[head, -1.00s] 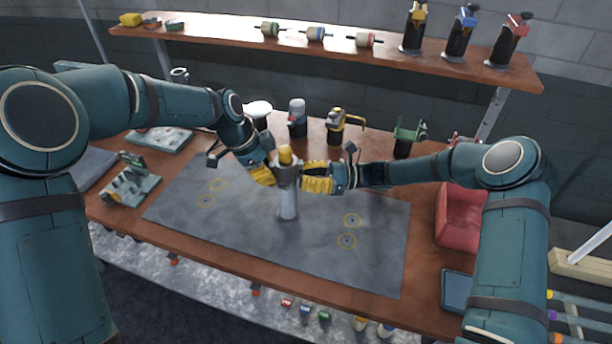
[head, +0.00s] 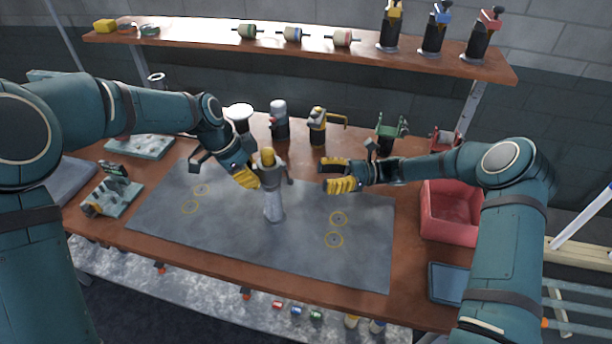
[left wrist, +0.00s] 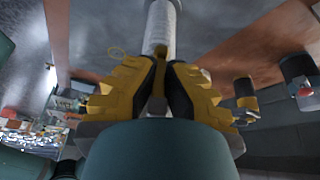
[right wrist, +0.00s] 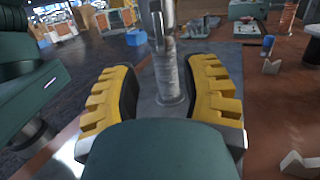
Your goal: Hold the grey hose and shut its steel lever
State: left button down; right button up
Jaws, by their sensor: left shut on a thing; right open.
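The grey hose (head: 273,205) stands upright on the dark mat, with a metal fitting at its top. It also shows in the left wrist view (left wrist: 161,28) and the right wrist view (right wrist: 171,78). My left gripper (head: 257,170) is shut on the upper end of the hose and hides part of it. The steel lever (right wrist: 157,22) seems to point down close along the fitting; its exact angle is hard to tell. My right gripper (head: 340,175) is open and empty, to the right of the hose and apart from it, with its fingers facing the hose.
The dark mat (head: 330,268) is bare around the hose apart from yellow ring marks. A red bin (head: 450,228) stands at the right, a blue tablet-like plate (head: 448,284) in front of it. Several fittings stand along the back. A clamp-like fixture (head: 112,190) is at the left.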

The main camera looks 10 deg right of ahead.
aim_at(292, 184)
jog(key=d, duration=0.2)
jog(key=shift+d+f, duration=0.15)
jog(key=shift+d, duration=0.15)
jog(key=c, duration=0.7)
jog(key=shift+d+r+h, duration=0.15)
jog(key=shift+r+h, duration=0.3)
jog(key=shift+h, duration=0.05)
grip_shut()
notch_tip(292, 184, up, 4)
jog(key=d+h, duration=0.2)
jog(key=h, duration=0.2)
jog(key=shift+h, duration=0.7)
jog(key=shift+a+r+x, duration=0.1)
jog(key=shift+r+x, duration=0.05)
jog(key=shift+x, duration=1.95)
jog(key=shift+a+r+x, duration=0.1)
jog(key=shift+r+x, duration=0.1)
jog(key=shift+x, duration=1.9)
jog(key=shift+a+r+x, duration=0.1)
jog(key=shift+r+x, duration=0.05)
jog(key=shift+x, duration=1.95)
